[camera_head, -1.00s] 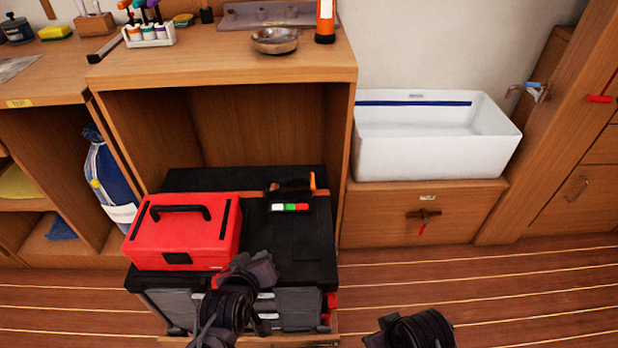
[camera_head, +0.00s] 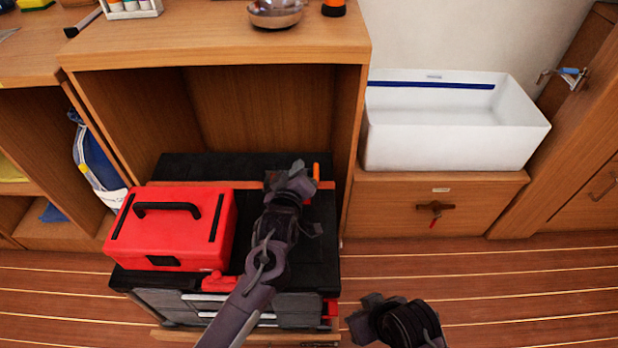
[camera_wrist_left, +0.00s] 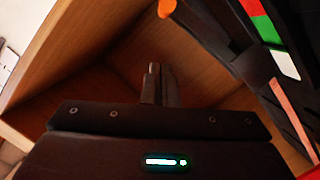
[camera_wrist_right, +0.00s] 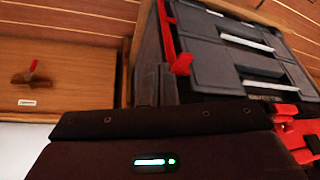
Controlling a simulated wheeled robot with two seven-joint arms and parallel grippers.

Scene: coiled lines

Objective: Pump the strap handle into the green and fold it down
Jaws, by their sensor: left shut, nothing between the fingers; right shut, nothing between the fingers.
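The strap handle (camera_head: 315,172) shows as an orange tip beside my left gripper in the head view. Its orange end (camera_wrist_left: 167,8) is at the top of the left wrist view, apart from the fingers. The gauge strip, with red, green (camera_wrist_left: 262,28) and white bands, shows at the upper right there; my left gripper hides it in the head view. I cannot see any pointer on it. My left gripper (camera_head: 298,172) is shut and empty above the black chest, near the handle. My right gripper (camera_head: 366,305) is shut and empty, low and right of the chest.
A red toolbox (camera_head: 172,232) sits on the black chest (camera_head: 312,255), left of my left arm. The wooden cabinet (camera_head: 215,52) stands around and behind the chest's back. A white basin (camera_head: 450,145) is at right. The floor (camera_head: 500,290) at right is clear.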

